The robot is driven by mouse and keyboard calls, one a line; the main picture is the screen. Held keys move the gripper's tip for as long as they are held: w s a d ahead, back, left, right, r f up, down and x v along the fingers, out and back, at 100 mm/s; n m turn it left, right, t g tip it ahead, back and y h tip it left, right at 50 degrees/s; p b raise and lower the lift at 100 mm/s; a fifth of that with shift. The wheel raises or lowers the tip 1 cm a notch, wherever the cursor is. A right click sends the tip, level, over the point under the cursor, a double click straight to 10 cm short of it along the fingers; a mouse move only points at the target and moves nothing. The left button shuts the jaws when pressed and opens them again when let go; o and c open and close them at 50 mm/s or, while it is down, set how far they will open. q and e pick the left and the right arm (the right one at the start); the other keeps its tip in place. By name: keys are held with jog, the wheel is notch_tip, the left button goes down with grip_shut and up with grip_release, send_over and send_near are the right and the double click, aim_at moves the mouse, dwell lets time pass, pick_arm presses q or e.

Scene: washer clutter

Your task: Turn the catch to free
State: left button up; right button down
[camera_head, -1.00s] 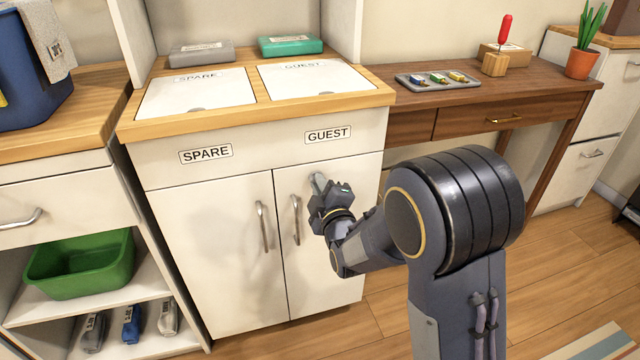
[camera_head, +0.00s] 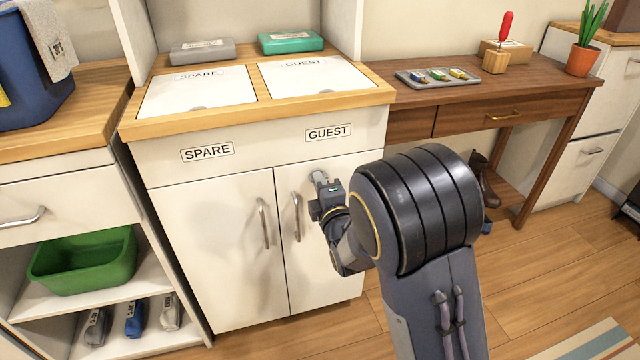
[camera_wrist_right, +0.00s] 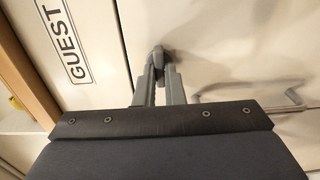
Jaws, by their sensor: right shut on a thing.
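The catch (camera_head: 319,177) is a small grey piece on the upper part of the right cabinet door (camera_head: 345,255), below the GUEST label (camera_head: 329,132). In the right wrist view the catch (camera_wrist_right: 158,56) stands out from the white door, between the tips of my two fingers. My right gripper (camera_head: 321,188) is shut on it; the fingers also show in the wrist view (camera_wrist_right: 158,72). The head view shows the catch small and partly covered by the gripper, so its exact angle is hard to tell. My left gripper is not in view.
Two bar handles (camera_head: 263,224) (camera_head: 297,217) hang on the doors close left of my right gripper. The SPARE label (camera_head: 207,152) is on the left. A wooden desk (camera_head: 545,88) with a tray (camera_head: 438,78) stands at right.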

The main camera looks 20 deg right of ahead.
jog(key=c, duration=1.5)
grip_release()
jog(key=s+p, duration=0.1)
jog(key=s, duration=0.6)
jog(key=shift+s+d, duration=0.1)
jog(key=shift+s, duration=0.3)
jog(key=shift+d+f, duration=0.1)
